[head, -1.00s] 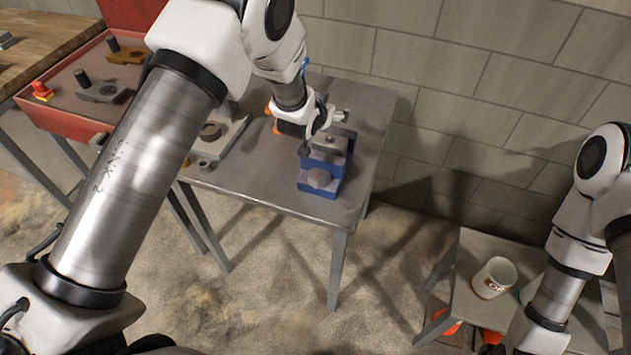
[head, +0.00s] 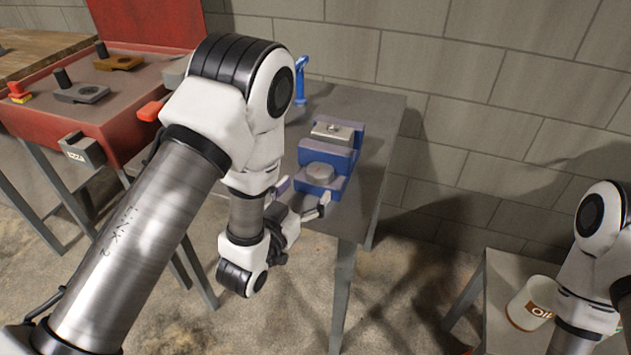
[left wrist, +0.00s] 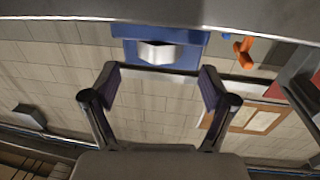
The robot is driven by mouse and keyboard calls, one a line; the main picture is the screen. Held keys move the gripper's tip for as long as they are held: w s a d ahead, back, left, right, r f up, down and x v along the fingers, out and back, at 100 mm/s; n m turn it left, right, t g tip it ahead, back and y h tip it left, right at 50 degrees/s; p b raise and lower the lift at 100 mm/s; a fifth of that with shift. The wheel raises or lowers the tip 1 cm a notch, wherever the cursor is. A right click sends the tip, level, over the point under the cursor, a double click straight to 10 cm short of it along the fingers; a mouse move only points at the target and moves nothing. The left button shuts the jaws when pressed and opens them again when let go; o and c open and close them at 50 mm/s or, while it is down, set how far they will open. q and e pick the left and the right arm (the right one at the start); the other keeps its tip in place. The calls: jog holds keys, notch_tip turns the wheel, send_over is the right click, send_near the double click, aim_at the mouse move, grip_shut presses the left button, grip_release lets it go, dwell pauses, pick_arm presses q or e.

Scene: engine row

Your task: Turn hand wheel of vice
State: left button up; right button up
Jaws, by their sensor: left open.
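The blue vice (head: 345,139) stands on the grey metal table near its right side. My right gripper is out of view.
My left arm hides part of the grey table (head: 378,110). A blue upright object (head: 301,82) stands at its back. A red bench (head: 120,115) with several parts is at left. A mug (head: 530,304) stands on the low table at lower right. The block wall (head: 430,60) is behind.

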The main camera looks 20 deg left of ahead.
aim_at(312, 179)
pick_arm(q)
jog(key=w, duration=0.5)
jog(key=shift+w+d+p, duration=0.1)
jog(key=shift+d+p, duration=0.2)
jog(key=shift+d, duration=0.1)
jog(key=c, duration=1.1)
jog(key=shift+a+h, duration=0.1)
jog(key=shift+h, duration=0.2)
jog(key=shift+c, duration=0.3)
jog(key=shift+m+g+h+b, duration=0.3)
jog(key=shift+m+h+b, duration=0.2)
jog(key=shift+m+h, duration=0.2)
jog(key=o, duration=1.2)
jog(key=shift+c, duration=0.2)
